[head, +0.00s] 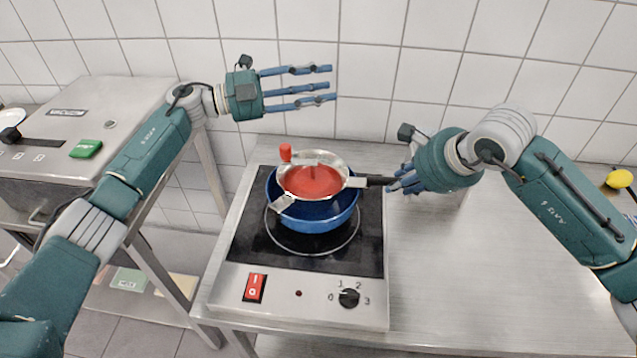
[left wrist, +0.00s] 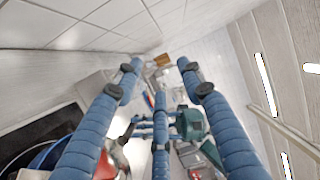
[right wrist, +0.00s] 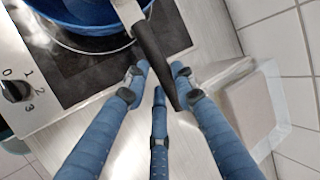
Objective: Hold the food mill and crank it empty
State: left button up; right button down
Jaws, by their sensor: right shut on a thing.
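The food mill (head: 334,164) is a metal bowl with a red mash inside, a crank with a red knob (head: 286,152) at its left rear and a black handle (head: 376,181) pointing right. It rests over a blue pot (head: 315,218) on the hob. My right gripper (head: 394,182) is shut on the handle; in the right wrist view the dark handle (right wrist: 155,55) runs between the fingers. My left gripper (head: 333,84) is open and empty, fingers straight, in the air above and behind the mill, apart from the knob. The mash hides the mill's bottom.
The hob (head: 240,285) has a red switch (head: 255,288) and a black dial (head: 348,298) at its front. A steel machine (head: 110,105) with a green block stands at the left. The steel table (head: 480,290) is clear at front right; a lemon (head: 619,179) lies far right. A tiled wall stands close behind.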

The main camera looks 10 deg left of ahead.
pick_arm(q)
jog(key=s+d+r+m+g+y, duration=0.25)
jog(key=s+d+m+g, duration=0.2)
jog(key=s+m, duration=0.35)
jog(key=m+y, duration=0.9)
jog(key=y, duration=0.3)
send_near(286, 146)
jog(key=f, duration=0.2)
jog(key=shift+x, duration=3.45)
jog(key=shift+d, duration=0.1)
jog(key=shift+c, duration=0.3)
grip_shut()
jog(key=shift+d+r, duration=0.15)
